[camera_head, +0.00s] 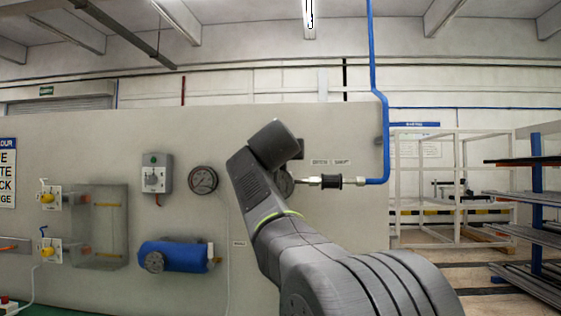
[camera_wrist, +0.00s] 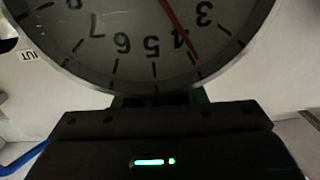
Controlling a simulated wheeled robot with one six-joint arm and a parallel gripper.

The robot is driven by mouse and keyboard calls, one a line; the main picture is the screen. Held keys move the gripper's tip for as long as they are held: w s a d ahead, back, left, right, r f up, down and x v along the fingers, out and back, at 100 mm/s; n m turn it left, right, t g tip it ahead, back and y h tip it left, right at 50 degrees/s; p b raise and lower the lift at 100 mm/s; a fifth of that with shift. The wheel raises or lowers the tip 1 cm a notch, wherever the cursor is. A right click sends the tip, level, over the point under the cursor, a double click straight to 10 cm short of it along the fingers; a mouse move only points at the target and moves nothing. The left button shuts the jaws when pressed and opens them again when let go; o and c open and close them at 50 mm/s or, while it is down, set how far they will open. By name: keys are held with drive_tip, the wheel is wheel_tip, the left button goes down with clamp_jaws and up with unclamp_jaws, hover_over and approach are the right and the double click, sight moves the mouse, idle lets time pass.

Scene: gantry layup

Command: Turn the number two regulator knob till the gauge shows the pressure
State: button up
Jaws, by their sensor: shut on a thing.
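A round white dial with black numbers (camera_wrist: 110,28) fills the top of the wrist view, its lower scale showing. Its red needle (camera_wrist: 181,30) points close to the 4 mark. My gripper (camera_wrist: 157,100) is just below the dial, its dark body across the bottom with green parts showing above it. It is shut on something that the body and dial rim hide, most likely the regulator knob. In the head view my arm covers most of the regulator (camera_head: 285,183), and the gripper cannot be made out.
A blue pipe (camera_head: 384,130) runs down to a black and metal fitting (camera_head: 331,182) right of the regulator. A wall gauge (camera_head: 203,180), grey switch box (camera_head: 156,173) and blue cylinder (camera_head: 180,257) are on the panel to the left. Racks (camera_head: 537,190) stand at right.

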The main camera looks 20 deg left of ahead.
drive_tip(key=shift+w+f+m+h+b, duration=0.1)
drive_tip(key=shift+f+m+h+b, duration=0.3)
drive_tip(key=shift+f+h, duration=0.15)
drive_tip(key=m+h+b, duration=0.1)
drive_tip(key=h, duration=0.2)
drive_tip(key=shift+m+t, duration=0.3)
drive_tip(key=h, duration=0.1)
drive_tip(key=m+h, duration=0.2)
drive_tip(key=shift+d+r, duration=0.25)
drive_tip(key=shift+d, duration=0.05)
drive_tip(key=shift+d+m+h+p, duration=0.2)
drive_tip(key=shift+m+h+p, duration=0.2)
drive_tip(key=shift+m+h, duration=0.7)
drive_tip(key=shift+h, duration=0.45)
drive_tip(key=o, duration=0.9)
drive_tip(key=shift+o, duration=0.4)
drive_tip(key=shift+r, duration=0.1)
drive_tip(key=shift+s+d, duration=0.1)
drive_tip(key=shift+s, duration=0.1)
